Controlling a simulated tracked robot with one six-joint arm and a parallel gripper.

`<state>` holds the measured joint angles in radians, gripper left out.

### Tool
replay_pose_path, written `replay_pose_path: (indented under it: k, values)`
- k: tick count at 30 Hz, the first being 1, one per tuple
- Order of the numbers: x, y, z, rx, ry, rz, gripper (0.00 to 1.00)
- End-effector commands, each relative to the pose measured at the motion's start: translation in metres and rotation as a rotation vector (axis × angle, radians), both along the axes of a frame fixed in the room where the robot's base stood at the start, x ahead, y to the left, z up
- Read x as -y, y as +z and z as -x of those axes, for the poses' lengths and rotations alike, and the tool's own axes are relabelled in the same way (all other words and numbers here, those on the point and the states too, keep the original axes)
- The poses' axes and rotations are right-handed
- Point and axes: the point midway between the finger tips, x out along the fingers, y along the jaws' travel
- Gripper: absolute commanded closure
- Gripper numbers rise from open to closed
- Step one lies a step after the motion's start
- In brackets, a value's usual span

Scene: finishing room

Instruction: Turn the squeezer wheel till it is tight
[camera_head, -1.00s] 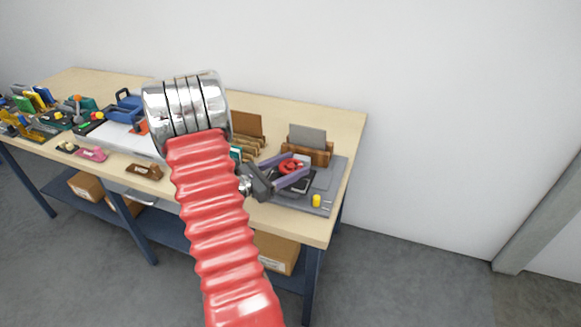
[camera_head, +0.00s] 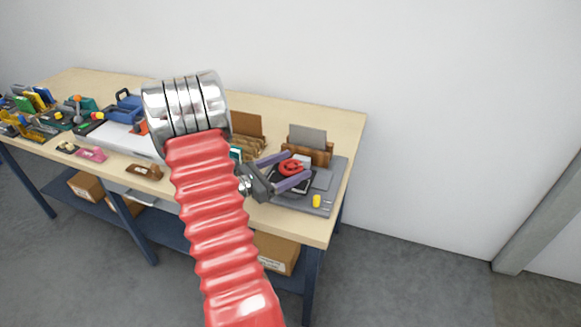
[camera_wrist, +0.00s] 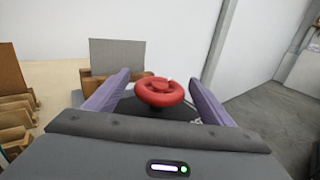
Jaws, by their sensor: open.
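The red squeezer wheel (camera_head: 291,167) sits on a dark device on a grey mat (camera_head: 325,204) at the right end of the workbench. My gripper (camera_head: 288,170) is open, its two purple fingers on either side of the wheel. In the wrist view the red wheel (camera_wrist: 159,91) lies between the fingertips of my gripper (camera_wrist: 160,84), with a gap on each side. The lower part of the device is mostly hidden behind my gripper's body.
A wooden holder with a grey sheet (camera_head: 308,138) stands just behind the wheel. A yellow piece (camera_head: 317,201) lies near the mat's front edge. Wooden racks (camera_head: 248,145) stand to the left. Bare floor lies right of the bench.

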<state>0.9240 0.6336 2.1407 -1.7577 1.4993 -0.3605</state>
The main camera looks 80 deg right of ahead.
Motion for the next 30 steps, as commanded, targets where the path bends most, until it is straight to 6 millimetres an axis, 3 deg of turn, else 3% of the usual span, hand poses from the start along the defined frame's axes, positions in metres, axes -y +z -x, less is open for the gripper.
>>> replay_pose_path:
  k: [8,30]
  values:
    - [-0.017,0.0,-0.016,-0.001,0.003,-0.001,0.24]
    - [-0.095,-0.001,-0.085,0.0,0.003,0.0,0.24]
